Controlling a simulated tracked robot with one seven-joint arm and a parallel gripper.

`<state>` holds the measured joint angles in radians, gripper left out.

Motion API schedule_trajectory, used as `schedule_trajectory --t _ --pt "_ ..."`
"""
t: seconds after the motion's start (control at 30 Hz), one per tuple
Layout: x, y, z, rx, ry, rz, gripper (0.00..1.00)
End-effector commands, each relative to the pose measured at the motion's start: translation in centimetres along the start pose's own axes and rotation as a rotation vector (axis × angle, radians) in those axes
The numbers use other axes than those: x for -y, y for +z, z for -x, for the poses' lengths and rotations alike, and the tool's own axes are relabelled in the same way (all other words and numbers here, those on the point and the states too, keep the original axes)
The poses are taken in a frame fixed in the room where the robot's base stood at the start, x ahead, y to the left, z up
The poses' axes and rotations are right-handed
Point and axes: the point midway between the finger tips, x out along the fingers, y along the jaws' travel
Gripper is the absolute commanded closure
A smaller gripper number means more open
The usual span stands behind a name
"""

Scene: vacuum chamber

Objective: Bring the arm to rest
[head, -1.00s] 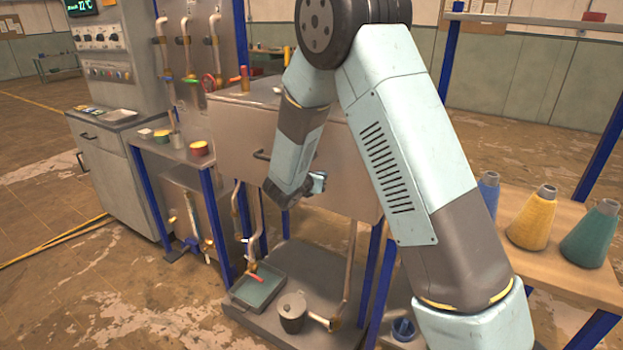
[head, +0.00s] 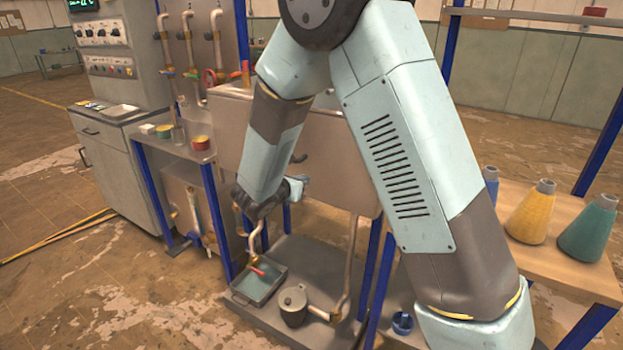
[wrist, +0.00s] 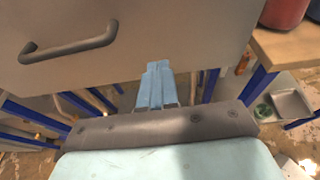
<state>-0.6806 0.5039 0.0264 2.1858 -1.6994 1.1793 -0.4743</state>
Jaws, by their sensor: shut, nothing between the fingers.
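My arm reaches across the middle of the head view, bent at a dark joint at the top. My gripper (head: 299,184) hangs in front of the grey metal chamber (head: 330,150), below and left of its middle. In the wrist view my gripper (wrist: 160,82) shows as two blue fingers pressed together, with nothing between them. The fingertips appear close to the lower edge of the chamber's front (wrist: 190,40). Whether they touch it I cannot tell. The chamber's dark handle (wrist: 68,44) is to the left of the fingers in the wrist view.
A shallow tray (head: 258,285) and a lidded grey pot (head: 293,306) stand on the low platform under the chamber. Pipes and blue frame legs are close to the gripper. A wooden shelf (head: 556,262) with yellow and green cones is at the right. Open floor lies at the left.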

Motion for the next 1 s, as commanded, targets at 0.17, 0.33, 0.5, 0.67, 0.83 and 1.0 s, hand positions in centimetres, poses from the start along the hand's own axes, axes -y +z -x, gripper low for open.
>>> schedule_trajectory --t 0.17,0.33,0.5,0.67,0.83,1.0 --pt "-0.1 0.0 2.0 0.0 0.002 0.0 1.0" --pt "0.6 0.6 2.5 -0.007 -0.017 -0.023 1.0" --pt "4.5 3.4 1.9 -0.048 -0.118 -0.161 1.0" --pt "9.9 6.7 1.7 -0.106 -0.257 -0.367 1.0" --pt "15.5 9.2 2.3 -0.165 -0.397 -0.594 1.0" --pt "20.5 10.9 3.6 -0.221 -0.526 -0.827 1.0"
